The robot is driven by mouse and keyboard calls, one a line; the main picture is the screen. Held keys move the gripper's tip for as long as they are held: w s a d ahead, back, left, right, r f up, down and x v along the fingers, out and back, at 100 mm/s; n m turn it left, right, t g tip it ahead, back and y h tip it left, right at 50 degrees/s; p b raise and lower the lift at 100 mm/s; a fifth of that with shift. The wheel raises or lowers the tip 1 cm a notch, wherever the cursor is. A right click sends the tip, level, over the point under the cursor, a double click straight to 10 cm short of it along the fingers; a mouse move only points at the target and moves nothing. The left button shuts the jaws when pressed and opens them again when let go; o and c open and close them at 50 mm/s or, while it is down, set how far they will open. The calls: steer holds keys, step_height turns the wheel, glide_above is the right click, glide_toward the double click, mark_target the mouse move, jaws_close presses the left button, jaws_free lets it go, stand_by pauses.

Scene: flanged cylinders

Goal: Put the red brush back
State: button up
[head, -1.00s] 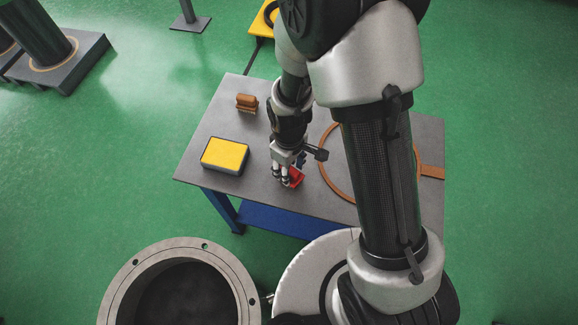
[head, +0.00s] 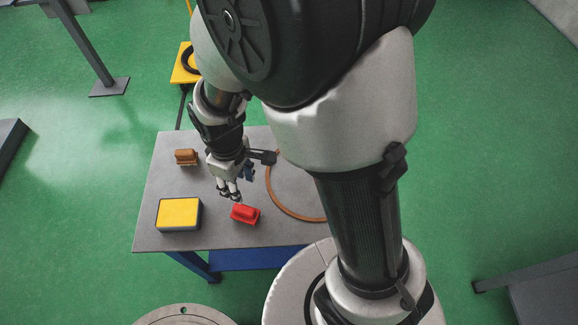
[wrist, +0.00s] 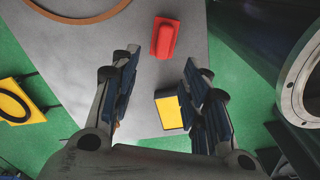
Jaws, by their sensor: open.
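The red brush (head: 245,214) lies on the grey table (head: 160,228) near its front edge, to the right of a yellow-topped block. In the wrist view the red brush (wrist: 165,38) lies beyond the fingertips, with nothing between the fingers. My gripper (head: 231,198) is open and empty, just above and behind the brush in the head view. The gripper (wrist: 160,75) also shows in the wrist view with its two fingers spread wide. The brush's underside is hidden.
A yellow-topped block (head: 179,213) and a brown brush (head: 186,157) stand on the table's left side. An orange ring (head: 283,207) lies at right, partly hidden by my arm. A flanged cylinder (wrist: 298,85) stands beside the table.

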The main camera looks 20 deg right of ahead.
steer(key=s+d+r+m+t, duration=0.1)
steer(key=s+d+r+m, duration=0.2)
steer(key=r, duration=0.4)
steer(key=s+d+r+m+t, duration=0.1)
steer(key=s+d+r+m, duration=0.2)
steer(key=s+r, duration=0.3)
steer(key=s+d+r+m+t, duration=0.2)
steer(key=s+d+r, duration=0.2)
steer(key=r, duration=0.3)
steer(key=shift+s+r+m, duration=0.3)
steer(key=shift+s+m, duration=0.05)
steer(key=shift+m, duration=0.05)
